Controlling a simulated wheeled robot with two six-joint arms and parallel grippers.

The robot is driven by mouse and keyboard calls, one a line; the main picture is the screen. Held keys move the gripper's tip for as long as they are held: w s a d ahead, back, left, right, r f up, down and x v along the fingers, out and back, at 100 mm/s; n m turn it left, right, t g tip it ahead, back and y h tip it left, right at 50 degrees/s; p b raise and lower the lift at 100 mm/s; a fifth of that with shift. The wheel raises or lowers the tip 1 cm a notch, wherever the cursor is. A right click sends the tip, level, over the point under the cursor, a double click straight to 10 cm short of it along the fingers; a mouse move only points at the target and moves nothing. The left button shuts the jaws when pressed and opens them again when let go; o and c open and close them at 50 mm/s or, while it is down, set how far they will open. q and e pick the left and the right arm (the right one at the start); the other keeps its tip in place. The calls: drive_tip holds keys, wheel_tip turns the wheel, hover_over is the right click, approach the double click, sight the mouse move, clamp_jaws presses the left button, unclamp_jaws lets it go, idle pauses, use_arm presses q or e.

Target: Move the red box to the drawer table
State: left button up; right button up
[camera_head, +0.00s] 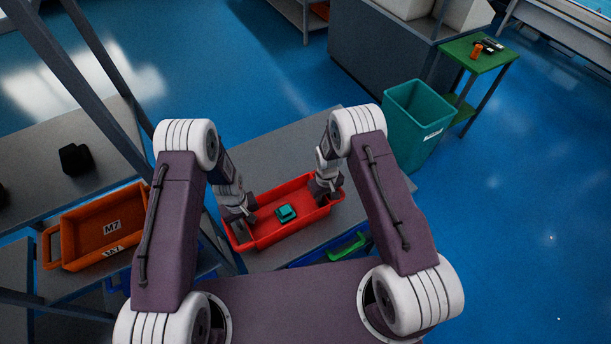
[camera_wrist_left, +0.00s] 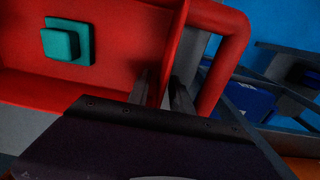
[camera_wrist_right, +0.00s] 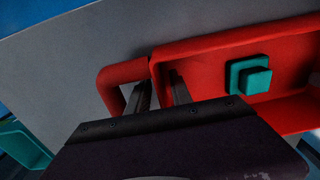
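The red box (camera_head: 270,236) is a shallow open tray lying on a grey table (camera_head: 283,150), with a small teal block (camera_head: 286,213) inside. My left gripper (camera_head: 240,217) is at the box's left end. In the left wrist view its fingers (camera_wrist_left: 163,88) stand apart, one on each side of the red end wall, beside the loop handle (camera_wrist_left: 232,60). My right gripper (camera_head: 325,188) is at the right end. In the right wrist view its fingers (camera_wrist_right: 160,90) stand apart around that end wall, beside the other handle (camera_wrist_right: 112,88). I cannot pick out the drawer table.
An orange bin (camera_head: 98,228) marked M7 sits on a shelf at left, near a black object (camera_head: 76,158). A teal bin (camera_head: 413,122) stands on the floor right of the table. A green side table (camera_head: 480,55) is at the back right. Blue floor at right is clear.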

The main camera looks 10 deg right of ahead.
use_arm(q)
drive_tip(key=shift+s, duration=0.1)
use_arm(e)
drive_tip(key=shift+s+r, duration=0.1)
use_arm(q)
wheel_tip(320, 180, up, 12)
drive_tip(key=shift+r, duration=0.1)
use_arm(e)
wheel_tip(320, 180, up, 12)
idle(0.5)
idle(0.3)
